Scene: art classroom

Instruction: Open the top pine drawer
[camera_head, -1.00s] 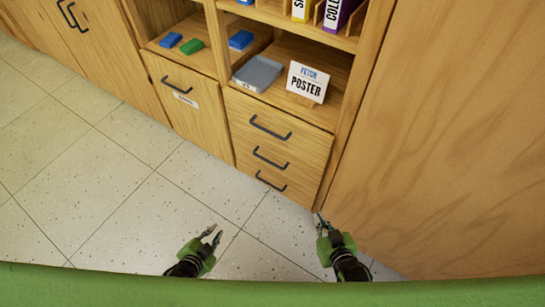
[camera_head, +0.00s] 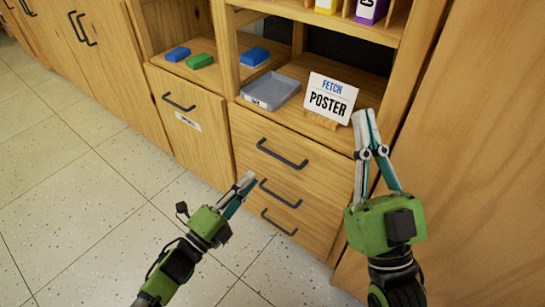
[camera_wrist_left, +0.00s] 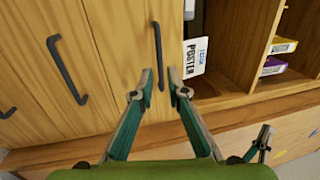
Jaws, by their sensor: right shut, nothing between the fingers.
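The top pine drawer (camera_head: 255,165) is closed, flush with the two drawers below it. Its dark bar handle (camera_head: 282,154) is bare in the head view. My left gripper (camera_head: 247,184) is in front of the drawer stack, below and left of that handle. In the left wrist view its fingertips (camera_wrist_left: 160,80) are apart, and the top handle (camera_wrist_left: 158,50) lines up with the gap between them. Whether they touch it I cannot tell.
Above the drawer, a shelf holds a grey tray (camera_head: 271,92) and a "FETCH POSTER" sign (camera_head: 329,97). A labelled cabinet door (camera_head: 190,125) is at left, a large wooden panel (camera_head: 465,160) at right. The tiled floor (camera_head: 80,200) at left is clear.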

